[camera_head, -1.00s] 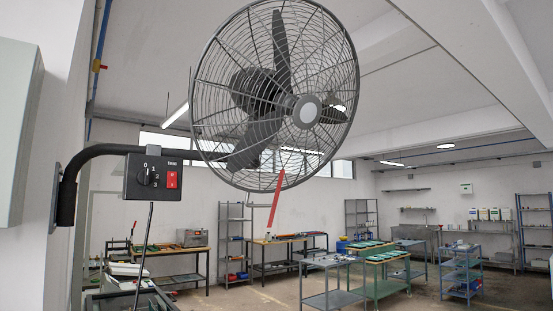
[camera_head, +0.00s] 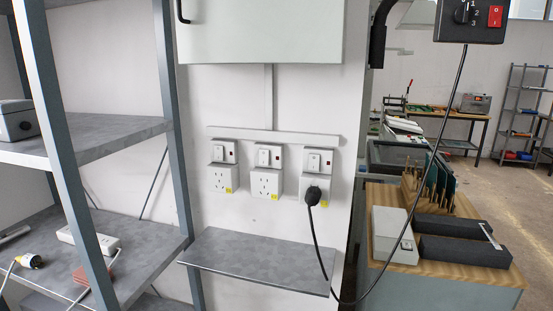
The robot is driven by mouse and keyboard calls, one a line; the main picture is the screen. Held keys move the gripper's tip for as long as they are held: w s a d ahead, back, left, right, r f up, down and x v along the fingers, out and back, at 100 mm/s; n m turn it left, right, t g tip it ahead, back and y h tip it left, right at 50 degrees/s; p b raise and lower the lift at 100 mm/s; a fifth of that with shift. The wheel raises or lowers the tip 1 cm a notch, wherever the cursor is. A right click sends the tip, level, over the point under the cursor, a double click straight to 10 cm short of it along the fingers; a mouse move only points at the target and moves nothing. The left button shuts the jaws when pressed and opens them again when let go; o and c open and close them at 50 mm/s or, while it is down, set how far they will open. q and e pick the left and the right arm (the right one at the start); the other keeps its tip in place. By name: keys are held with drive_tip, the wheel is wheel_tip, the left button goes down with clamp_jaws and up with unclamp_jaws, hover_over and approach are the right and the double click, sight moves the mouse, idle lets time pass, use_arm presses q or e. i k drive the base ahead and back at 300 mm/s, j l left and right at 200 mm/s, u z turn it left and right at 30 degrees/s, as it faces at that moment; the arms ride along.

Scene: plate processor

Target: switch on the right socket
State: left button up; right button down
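Three white wall sockets hang in a row under a grey cabinet. The right socket (camera_head: 318,175) has a black plug (camera_head: 312,195) in its lower part, and a black cable runs down from it. Its switch (camera_head: 314,162) is on the upper part, with a small dark red spot beside it; I cannot tell its on or off position. The middle socket (camera_head: 268,172) and the left socket (camera_head: 222,168) have no plug in them. Neither of my grippers is in view.
A narrow grey wall shelf (camera_head: 258,262) sticks out below the sockets. A metal rack (camera_head: 95,140) stands at the left. The grey cabinet (camera_head: 260,32) is above. A wooden-topped bench (camera_head: 440,270) and the fan's control box (camera_head: 470,20) are at the right.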

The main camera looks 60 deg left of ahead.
sight(313, 160)
drive_tip(key=u, duration=1.5)
